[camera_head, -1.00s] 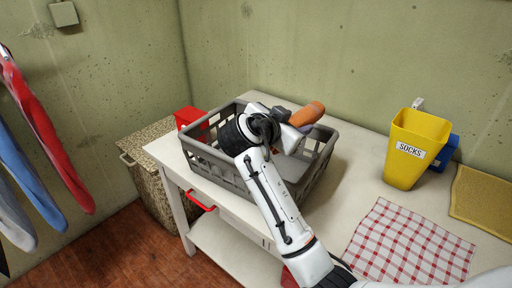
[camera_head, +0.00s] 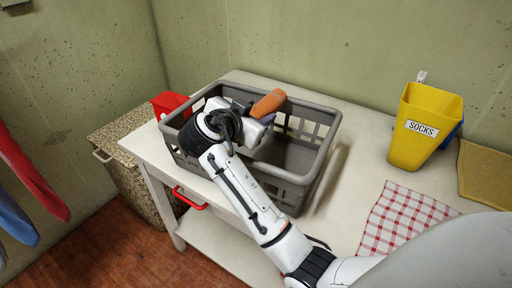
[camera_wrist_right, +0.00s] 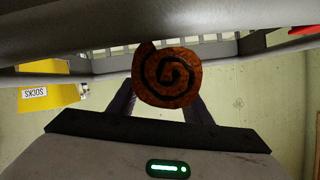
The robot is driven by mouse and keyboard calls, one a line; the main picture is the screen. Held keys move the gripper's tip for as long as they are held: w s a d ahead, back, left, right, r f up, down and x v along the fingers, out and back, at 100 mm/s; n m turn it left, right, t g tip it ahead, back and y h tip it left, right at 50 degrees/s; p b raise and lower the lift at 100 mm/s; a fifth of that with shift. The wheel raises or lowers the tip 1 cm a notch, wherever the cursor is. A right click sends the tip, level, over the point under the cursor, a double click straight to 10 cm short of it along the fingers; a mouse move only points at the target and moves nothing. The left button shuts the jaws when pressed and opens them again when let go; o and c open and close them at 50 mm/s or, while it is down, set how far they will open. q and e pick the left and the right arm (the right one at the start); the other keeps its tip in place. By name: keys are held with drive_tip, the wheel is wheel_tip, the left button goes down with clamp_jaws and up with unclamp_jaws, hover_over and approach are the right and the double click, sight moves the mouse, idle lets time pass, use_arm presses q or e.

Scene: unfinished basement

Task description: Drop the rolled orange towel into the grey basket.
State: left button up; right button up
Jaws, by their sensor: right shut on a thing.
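The rolled orange towel (camera_head: 268,103) is in my right gripper (camera_head: 262,116), over the grey basket (camera_head: 292,177) in the head view. The basket is an open crate with slotted walls on the white table. In the right wrist view the towel's spiral end (camera_wrist_right: 168,77) shows between the two dark fingers (camera_wrist_right: 166,100), which are shut on it. The basket's slotted wall (camera_wrist_right: 215,52) is close by in that view. I cannot tell how high the towel is above the basket's floor. My right arm and wrist hide part of the basket's near left side. My left gripper is not in view.
On the white table (camera_head: 348,180), right of the basket, stand a yellow bin labelled SOCKS (camera_head: 424,125) and a red checked cloth (camera_head: 402,220). A red container (camera_head: 168,103) is left of the basket. A speckled hamper (camera_head: 120,150) stands beside the table. Coloured cloths hang at far left.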

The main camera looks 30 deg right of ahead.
drive_tip(key=shift+f, duration=0.2)
drive_tip(key=o, duration=1.2)
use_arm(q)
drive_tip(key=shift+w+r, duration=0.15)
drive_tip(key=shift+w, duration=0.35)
use_arm(e)
drive_tip(key=shift+a, duration=0.1)
drive_tip(key=shift+s+a+r, duration=0.1)
drive_tip(key=shift+s+a, duration=0.05)
drive_tip(key=shift+a, duration=0.1)
drive_tip(key=b+v, duration=0.1)
drive_tip(key=v, duration=0.8)
drive_tip(key=shift+a, duration=0.1)
drive_tip(key=shift+s+a+r, duration=0.1)
drive_tip(key=shift+s+a, duration=0.05)
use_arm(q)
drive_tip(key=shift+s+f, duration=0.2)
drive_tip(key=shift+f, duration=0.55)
